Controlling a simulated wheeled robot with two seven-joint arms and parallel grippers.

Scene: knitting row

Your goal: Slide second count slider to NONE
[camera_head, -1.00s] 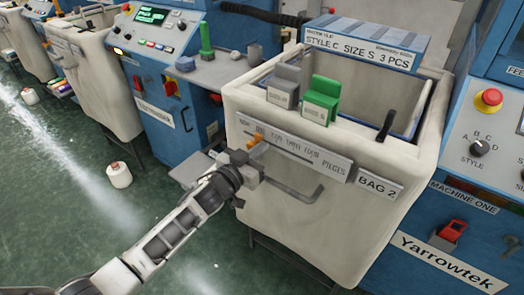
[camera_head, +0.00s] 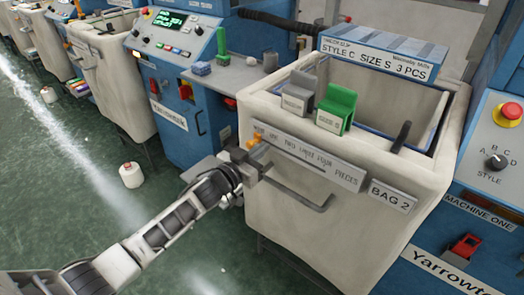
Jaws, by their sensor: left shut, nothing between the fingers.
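The second count slider is a small orange tab (camera_head: 254,140) on the count plate (camera_head: 310,160) at the front of the bin labelled BAG 2 (camera_head: 300,215). The plate carries the count words and PIECES, partly blurred. The tab stands at the plate's left end, where the row of words begins; the NONE mark is hard to read. My left gripper (camera_head: 257,158) is shut, with nothing held. Its fingertips are right at the tab, just below and beside it; I cannot tell whether they touch. My right gripper is not in view.
A grey handle bar (camera_head: 300,195) sticks out below the plate. A blue control machine (camera_head: 180,85) stands behind left. A white cone (camera_head: 131,175) is on the floor.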

